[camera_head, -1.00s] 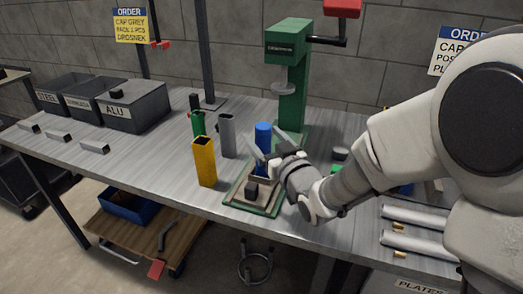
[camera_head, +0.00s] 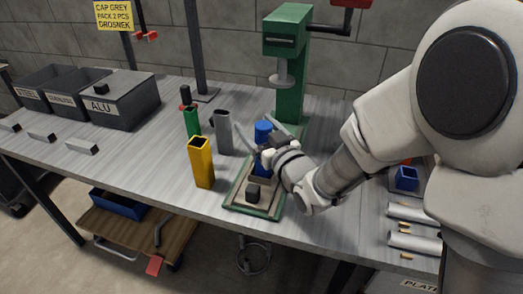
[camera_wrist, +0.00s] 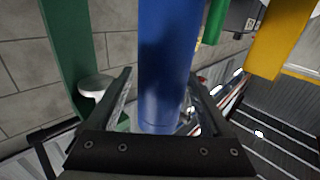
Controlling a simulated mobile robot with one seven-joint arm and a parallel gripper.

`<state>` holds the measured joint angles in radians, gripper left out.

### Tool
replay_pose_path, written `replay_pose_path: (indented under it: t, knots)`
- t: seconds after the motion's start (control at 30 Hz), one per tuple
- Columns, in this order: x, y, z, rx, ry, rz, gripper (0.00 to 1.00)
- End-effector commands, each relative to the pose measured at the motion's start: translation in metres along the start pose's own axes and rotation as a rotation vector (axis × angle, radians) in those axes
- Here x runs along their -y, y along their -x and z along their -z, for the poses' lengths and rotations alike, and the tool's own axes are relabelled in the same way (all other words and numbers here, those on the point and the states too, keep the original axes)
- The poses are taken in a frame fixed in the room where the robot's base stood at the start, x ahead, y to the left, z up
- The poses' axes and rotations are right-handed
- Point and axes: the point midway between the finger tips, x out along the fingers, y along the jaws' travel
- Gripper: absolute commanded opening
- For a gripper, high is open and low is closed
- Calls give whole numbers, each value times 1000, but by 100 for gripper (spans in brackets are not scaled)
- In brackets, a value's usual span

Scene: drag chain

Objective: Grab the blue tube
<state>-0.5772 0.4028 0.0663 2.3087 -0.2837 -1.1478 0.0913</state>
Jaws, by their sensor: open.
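The blue tube (camera_head: 263,133) stands upright at the back of a green-edged tray (camera_head: 234,205) on the workbench. In the wrist view the blue tube (camera_wrist: 165,70) fills the middle, between the two fingers. My gripper (camera_head: 258,143) is open around the tube, one finger on either side. In the wrist view a gap shows between the tube and the left finger of my gripper (camera_wrist: 163,100); the right finger looks closer. I cannot tell whether it touches.
A yellow tube (camera_head: 201,165), a grey tube (camera_head: 223,133) and a green tube (camera_head: 192,122) stand to the left. A green press (camera_head: 291,70) rises behind. A small dark block (camera_head: 253,192) sits at the tray's front. Bins (camera_head: 115,100) stand at the far left.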

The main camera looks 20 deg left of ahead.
Motion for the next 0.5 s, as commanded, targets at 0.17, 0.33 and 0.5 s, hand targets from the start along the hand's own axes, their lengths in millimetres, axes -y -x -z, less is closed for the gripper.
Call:
replay_pose_path:
  t: [0.17, 0.33, 0.5]
  knots:
    - [0, 0, 0, 0, 0, 0, 83]
    - [0, 0, 0, 0, 0, 0, 53]
    - [0, 0, 0, -1, 0, 0, 22]
